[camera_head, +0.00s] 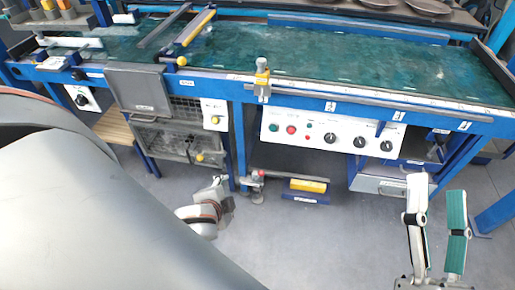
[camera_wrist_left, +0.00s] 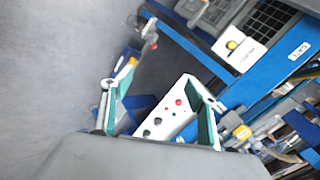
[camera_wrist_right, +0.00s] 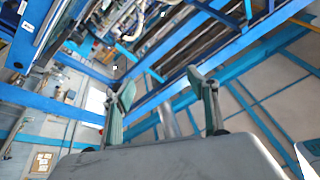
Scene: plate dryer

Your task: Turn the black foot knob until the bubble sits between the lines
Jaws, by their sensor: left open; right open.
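The bench's front leg ends low at a small foot assembly (camera_head: 257,197), with a red-tipped part just above it; I cannot make out a black knob clearly. A yellow bar (camera_head: 308,186), like a spirit level, lies low beside it on a blue piece; its bubble and lines are too small to read. My left gripper (camera_head: 222,188) is low, just left of the foot and apart from it. In the left wrist view it is open and empty (camera_wrist_left: 151,88). My right gripper (camera_head: 436,190) is open and empty in front of the bench's right side.
The blue bench with a green top (camera_head: 330,62) spans the back. A white control panel (camera_head: 330,132) with black knobs hangs above the floor level. A grey cabinet (camera_head: 395,186) stands under the right end. The grey floor (camera_head: 310,245) in front is clear.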

